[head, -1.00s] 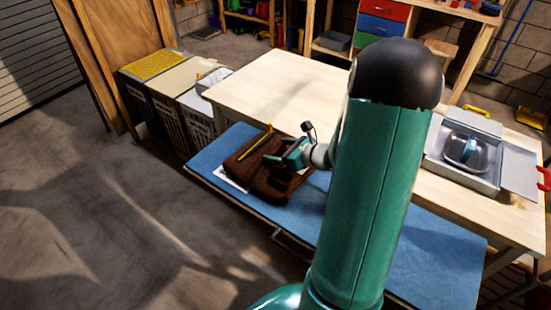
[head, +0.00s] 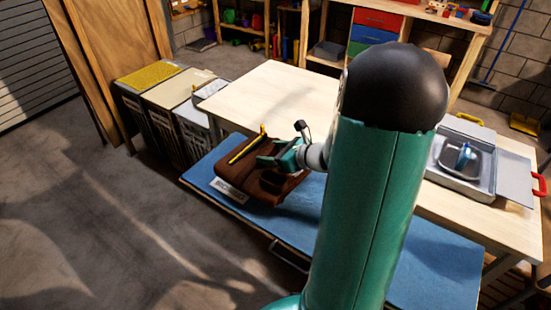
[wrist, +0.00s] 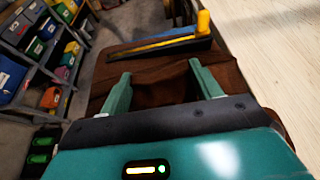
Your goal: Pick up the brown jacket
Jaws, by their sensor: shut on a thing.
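The brown jacket (head: 248,182) is a folded bundle over the blue mat (head: 390,262) in the head view. It also shows in the wrist view (wrist: 158,64), between and beyond my fingers. My gripper (head: 280,158) is at the jacket's right side, shut on its brown cloth. In the wrist view my two green fingers (wrist: 160,86) stand apart with cloth bunched between them. A yellow and black tool (head: 246,146) lies across the top of the jacket; it also shows in the wrist view (wrist: 168,44). The jacket's underside is hidden.
A white label (head: 229,191) lies on the mat by the jacket's front edge. A pale wooden table (head: 290,92) stands behind the mat. Lidded bins (head: 172,92) stand at the left. A grey open case (head: 468,182) is on the table at right. The floor at left is clear.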

